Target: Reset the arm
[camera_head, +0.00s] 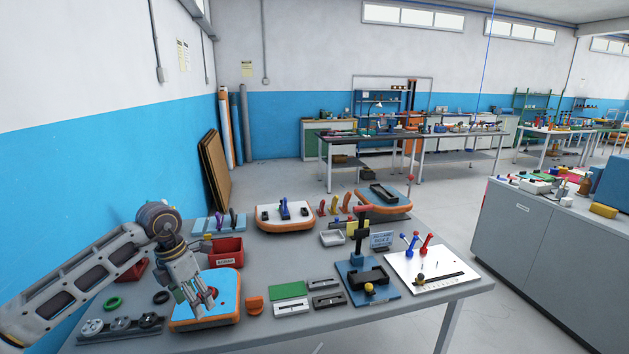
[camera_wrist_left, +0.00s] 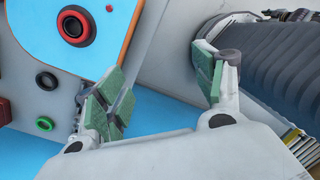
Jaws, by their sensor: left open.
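My left arm (camera_head: 75,284) comes in from the left of the head view. Its left gripper (camera_head: 200,298) points down over the blue-and-orange board (camera_head: 228,312) near the table's front left. In the left wrist view the gripper (camera_wrist_left: 162,85) has its green-padded fingers spread apart with nothing between them. I cannot tell the exact height of the fingers above the board. My right gripper is not in view.
The grey table (camera_head: 280,336) also holds a red bin (camera_head: 226,252), a green ring (camera_head: 113,303), a black ring (camera_head: 161,297), a blue fixture (camera_head: 368,290) and a white panel with joysticks (camera_head: 430,272). The blue wall (camera_head: 150,170) is close on the left.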

